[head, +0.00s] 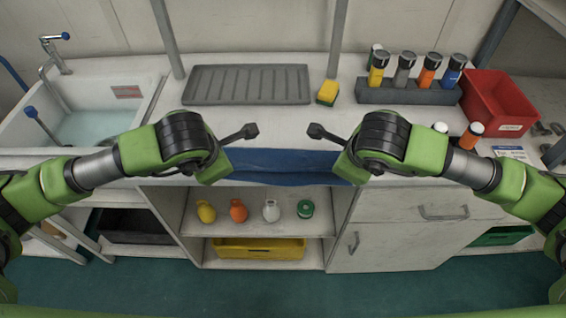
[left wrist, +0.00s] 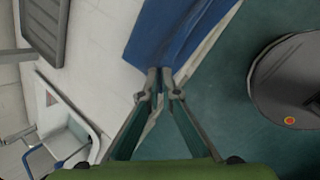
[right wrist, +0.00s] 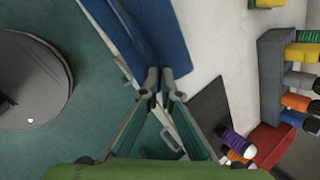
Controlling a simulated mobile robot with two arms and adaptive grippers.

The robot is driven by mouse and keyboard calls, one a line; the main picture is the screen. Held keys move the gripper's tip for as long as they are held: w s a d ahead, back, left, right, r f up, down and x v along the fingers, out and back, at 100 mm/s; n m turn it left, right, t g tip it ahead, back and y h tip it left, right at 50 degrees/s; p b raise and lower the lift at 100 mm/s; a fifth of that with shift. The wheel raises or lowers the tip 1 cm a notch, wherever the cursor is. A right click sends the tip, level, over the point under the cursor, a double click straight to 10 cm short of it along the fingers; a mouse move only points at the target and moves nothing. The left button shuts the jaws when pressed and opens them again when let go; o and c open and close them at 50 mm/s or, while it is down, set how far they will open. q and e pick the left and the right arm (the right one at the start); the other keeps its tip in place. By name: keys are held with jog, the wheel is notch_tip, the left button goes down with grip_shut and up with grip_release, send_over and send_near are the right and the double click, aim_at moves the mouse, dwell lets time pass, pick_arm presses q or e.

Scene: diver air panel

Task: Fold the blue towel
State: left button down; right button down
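The blue towel (head: 285,165) lies along the counter's front edge between my two grippers, with part of it over the edge. In the left wrist view the towel (left wrist: 180,35) runs up from the fingertips of my left gripper (left wrist: 160,76), which are closed close together at its near corner. In the right wrist view the towel (right wrist: 145,35) ends at the fingertips of my right gripper (right wrist: 161,76), which are also closed at its corner. Both grippers appear to pinch the towel's edge. In the head view my wrists hide the fingertips and towel ends.
A grey ribbed mat (head: 247,84) and a yellow-green sponge (head: 327,92) lie behind the towel. A sink (head: 95,125) is at left. A rack (head: 405,93) with several bottles and a red bin (head: 498,103) stand at right. Shelves (head: 262,228) are below.

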pick_arm(q)
jog(key=shift+w+f, duration=0.2)
jog(key=shift+w, duration=0.05)
pick_arm(e)
jog(key=shift+w+f, duration=0.2)
jog(key=shift+w, duration=0.05)
pick_arm(q)
jog(key=c, duration=2.5)
grip_release()
jog(key=shift+s+r, duration=0.1)
jog(key=shift+s, duration=0.05)
pick_arm(e)
jog(key=c, duration=2.5)
grip_release()
jog(key=shift+s+r, duration=0.1)
jog(key=shift+s, duration=0.05)
pick_arm(q)
jog(key=o, duration=0.5)
pick_arm(e)
jog(key=o, duration=0.5)
